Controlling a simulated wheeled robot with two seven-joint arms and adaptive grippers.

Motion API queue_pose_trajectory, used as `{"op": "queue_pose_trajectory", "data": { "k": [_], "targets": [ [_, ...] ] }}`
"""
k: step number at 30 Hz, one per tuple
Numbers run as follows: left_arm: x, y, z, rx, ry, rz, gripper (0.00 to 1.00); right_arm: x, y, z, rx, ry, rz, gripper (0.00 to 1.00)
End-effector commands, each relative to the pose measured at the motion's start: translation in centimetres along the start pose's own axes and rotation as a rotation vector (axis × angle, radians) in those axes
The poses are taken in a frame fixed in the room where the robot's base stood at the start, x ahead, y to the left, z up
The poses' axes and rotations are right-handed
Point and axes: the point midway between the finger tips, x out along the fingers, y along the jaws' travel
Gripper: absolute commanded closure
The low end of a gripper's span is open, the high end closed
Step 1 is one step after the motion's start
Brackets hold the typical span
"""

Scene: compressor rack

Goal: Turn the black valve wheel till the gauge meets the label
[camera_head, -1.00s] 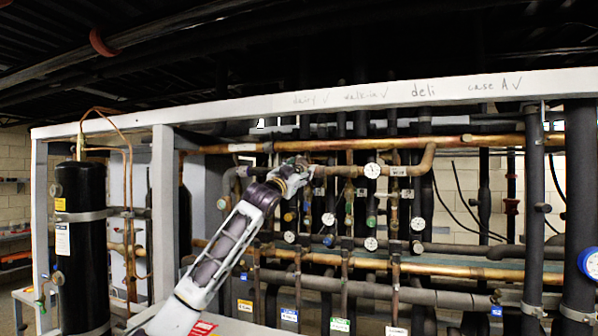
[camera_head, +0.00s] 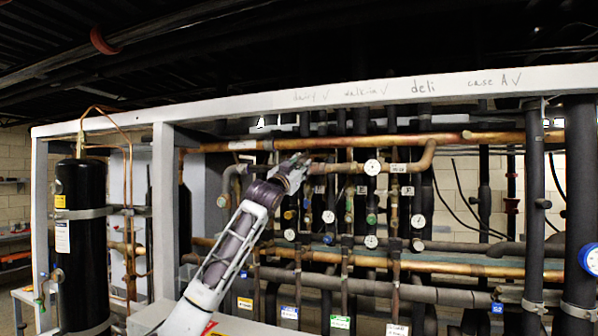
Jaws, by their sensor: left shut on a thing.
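My left arm reaches up from the lower middle to the pipes. My left gripper (camera_head: 301,164) is shut at the upper copper pipe, left of the top white gauge. The black valve wheel cannot be made out; what lies between the fingers is hidden and too small to tell. The top round gauge (camera_head: 372,167) has a white face, and its needle is too small to read. A small white label (camera_head: 399,168) is just right of it. Which gauge and label belong to the wheel I cannot tell. My right gripper is out of view.
More white gauges sit lower, one at the right (camera_head: 417,221) and one below (camera_head: 371,241). A white beam (camera_head: 440,90) with handwriting crosses above the pipes. A black tank (camera_head: 80,240) stands at the left. Pipes crowd the space around the gripper.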

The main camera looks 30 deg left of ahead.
Motion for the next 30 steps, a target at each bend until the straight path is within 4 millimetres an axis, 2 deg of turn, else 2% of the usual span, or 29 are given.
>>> {"op": "queue_pose_trajectory", "data": {
  "k": [12,30],
  "targets": [
    [-0.1,0.1,0.0,-0.198,0.004,-0.080,0.89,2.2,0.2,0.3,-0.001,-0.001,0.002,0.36],
    [-0.1,0.0,0.0,-0.485,0.002,-0.198,0.89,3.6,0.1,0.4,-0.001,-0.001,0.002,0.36]
  ]
}}
